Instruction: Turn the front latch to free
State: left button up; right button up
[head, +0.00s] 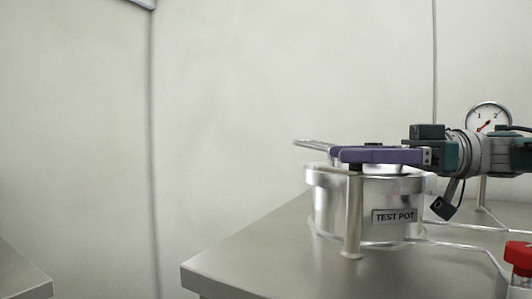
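The silver pot (330,205) labelled TEST POT stands on the metal table at the right. My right gripper (342,154) comes in from the right, its purple fingers lying level across the top of the pot. The fingertips are above the pot's near left rim, over an upright metal post (353,215) at the pot's front. I cannot tell whether this post is the front latch. The fingers overlap edge-on, so their gap and any contact are hidden. They also cover much of the lid. My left gripper is not in view.
A metal bar (314,145) sticks out left beyond the fingertips. A pressure gauge (488,118) stands behind my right wrist. Thin pipes (460,246) run right from the pot, and a red-topped item (519,257) is at the right edge. The tabletop (250,262) left of the pot is clear.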

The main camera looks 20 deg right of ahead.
dwell(0.3)
notch_tip(320, 180, up, 20)
jog(key=p, duration=0.5)
jog(key=shift+p, duration=0.35)
